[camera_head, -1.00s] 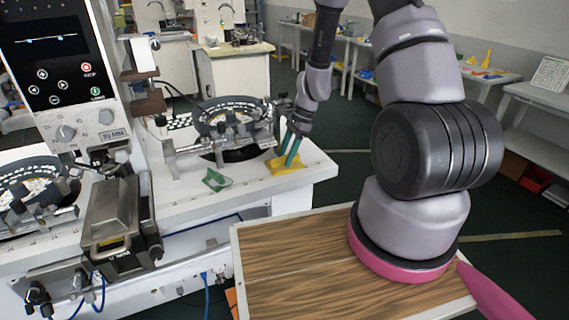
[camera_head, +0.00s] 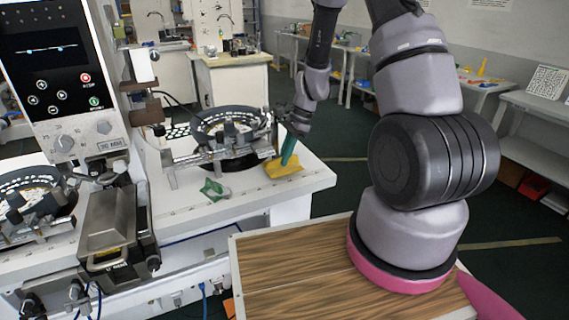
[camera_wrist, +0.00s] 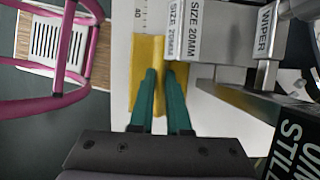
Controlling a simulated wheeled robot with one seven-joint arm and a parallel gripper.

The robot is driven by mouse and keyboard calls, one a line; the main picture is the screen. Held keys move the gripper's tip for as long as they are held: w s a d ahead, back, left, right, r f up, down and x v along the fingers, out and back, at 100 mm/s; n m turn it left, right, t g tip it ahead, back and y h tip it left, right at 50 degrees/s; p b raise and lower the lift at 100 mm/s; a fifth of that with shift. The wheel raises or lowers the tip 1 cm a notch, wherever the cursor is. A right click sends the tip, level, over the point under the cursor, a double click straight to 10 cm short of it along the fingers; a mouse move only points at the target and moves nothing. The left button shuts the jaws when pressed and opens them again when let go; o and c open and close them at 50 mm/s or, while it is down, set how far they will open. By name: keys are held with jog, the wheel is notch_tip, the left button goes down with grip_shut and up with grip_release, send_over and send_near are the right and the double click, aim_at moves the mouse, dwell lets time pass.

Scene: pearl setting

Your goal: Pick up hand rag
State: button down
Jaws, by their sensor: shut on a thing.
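The hand rag is a yellow cloth (camera_head: 284,168) lying on the white bench top (camera_head: 235,196) near its right corner. My gripper (camera_head: 289,150) has green fingers that point down onto the rag. In the wrist view the rag (camera_wrist: 147,60) lies under and between my gripper's fingertips (camera_wrist: 161,72), with a raised fold pinched between them. The fingers are close together, shut on the fold. The rag still appears to rest on the bench. Its part beneath the fingers is hidden.
A machine fixture with a round dial (camera_head: 228,135) stands just left of the rag, close to my fingers. A green cloth-like piece (camera_head: 213,189) lies farther left on the bench. The bench's right edge is near, with dark floor beyond.

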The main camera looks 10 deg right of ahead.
aim_at(293, 155)
jog(key=w+d+r, duration=0.1)
jog(key=w+d, duration=0.2)
jog(key=d, duration=1.4)
jog(key=shift+d, duration=0.4)
jog(key=a, duration=0.5)
jog(key=s+a, duration=0.1)
jog(key=a, duration=0.4)
jog(key=s+a, duration=0.1)
jog(key=a, duration=0.3)
jog(key=shift+s+a, duration=0.25)
jog(key=shift+a, duration=0.15)
jog(key=a, duration=0.3)
jog(key=shift+s+a+f, duration=0.1)
jog(key=shift+s+f, duration=0.2)
jog(key=shift+s, duration=0.05)
jog(key=shift+f, duration=0.8)
jog(key=shift+w+f, duration=0.1)
jog(key=shift+f, duration=0.35)
jog(key=shift+f, duration=0.4)
